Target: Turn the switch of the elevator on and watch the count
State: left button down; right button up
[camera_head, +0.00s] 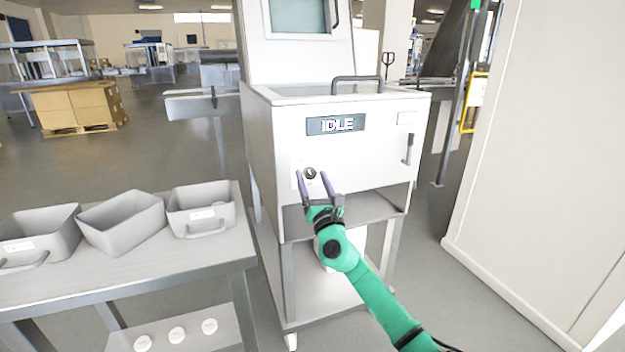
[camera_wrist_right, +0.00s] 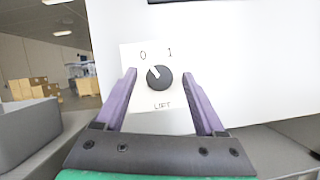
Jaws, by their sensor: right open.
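The elevator switch is a black round knob (camera_head: 309,173) on a white plate on the front of the white machine (camera_head: 360,160). In the right wrist view the knob (camera_wrist_right: 159,77) sits above the word LIFT, with 0 at upper left and 1 at upper right; its white mark points up-left toward 0. The display (camera_head: 336,124) reads IDLE. My right gripper (camera_head: 312,174) is open, its purple fingers on either side of the knob; in the wrist view the fingers (camera_wrist_right: 163,75) show clear gaps to it. I cannot tell the depth between fingertips and plate. My left gripper is out of view.
A grey table (camera_head: 190,262) with grey bins (camera_head: 122,222) stands at the left. Several white round items (camera_head: 176,335) lie on its lower shelf. A large pale panel (camera_head: 530,150) bounds the right side. The machine has a handle (camera_head: 408,149) at its front right.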

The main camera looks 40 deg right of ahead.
grip_shut()
jog(key=shift+m, duration=0.3)
jog(key=shift+a+m+g+h, duration=0.1)
jog(key=shift+m+g+h, duration=0.25)
jog(key=shift+m, duration=0.35)
jog(key=shift+m+g+h+p, duration=0.3)
jog(key=shift+m+p, duration=0.2)
jog(key=shift+m, duration=0.5)
jog(key=m+g+h, duration=0.1)
jog(key=m, duration=0.1)
jog(key=m+p, duration=0.1)
jog(key=m, duration=0.1)
jog(key=shift+a+r+m+g+h, duration=0.15)
jog(key=shift+m+g+h, duration=0.2)
jog(key=shift+m, duration=0.05)
jog(key=m+g+p, duration=0.1)
jog(key=m, duration=0.2)
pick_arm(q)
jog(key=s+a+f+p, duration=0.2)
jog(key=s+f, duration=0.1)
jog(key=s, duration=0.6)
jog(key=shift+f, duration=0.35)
pick_arm(e)
jog(key=shift+m+g+h, duration=0.3)
jog(key=shift+m+g, duration=0.6)
jog(key=shift+m, duration=1)
